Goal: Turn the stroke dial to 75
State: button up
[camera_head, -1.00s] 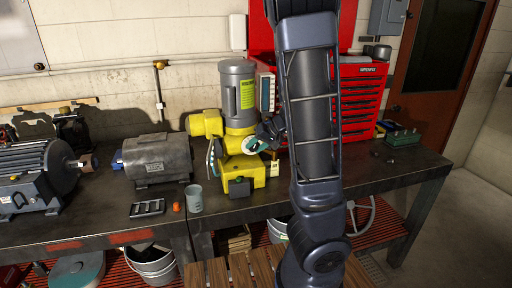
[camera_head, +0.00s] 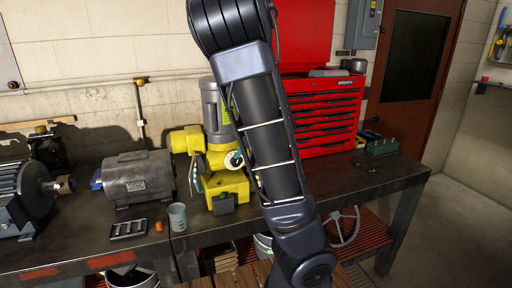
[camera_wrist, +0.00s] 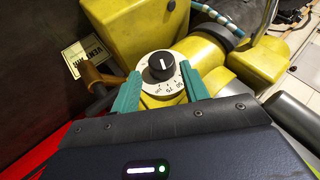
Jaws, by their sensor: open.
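The stroke dial is a black knob (camera_wrist: 161,65) with a white pointer line on a white numbered plate (camera_wrist: 163,86), on the yellow pump. The line points roughly toward the top of the wrist view; the printed numbers are too small to read surely. My gripper (camera_wrist: 160,72) is open, its two teal fingers on either side of the dial, with gaps beside the knob. In the head view the dial (camera_head: 233,159) shows at the edge of my arm, on the yellow pump (camera_head: 227,184) with its grey motor (camera_head: 211,110). My arm hides most of my gripper there.
In the wrist view a brown-handled valve (camera_wrist: 97,76) and a yellow tag (camera_wrist: 83,58) lie left of my fingers. On the bench stand a grey motor (camera_head: 138,180), a grey cup (camera_head: 177,217) and a red tool chest (camera_head: 318,115).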

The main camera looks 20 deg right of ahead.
jog(key=v, duration=0.6)
jog(key=shift+s+d+r, duration=0.15)
jog(key=shift+d+r, duration=0.05)
jog(key=shift+r, duration=0.15)
jog(key=s+a+f+g+y, duration=0.2)
jog(key=s+f+g, duration=0.4)
jog(key=s+f, duration=0.15)
jog(key=s+r+t+h, duration=0.5)
jog(key=s+r+h, duration=0.3)
jog(key=r, duration=0.5)
jog(key=shift+s+a+r+h, duration=0.15)
jog(key=shift+s+r+h, duration=0.25)
jog(key=shift+s, duration=0.45)
dwell(2.6)
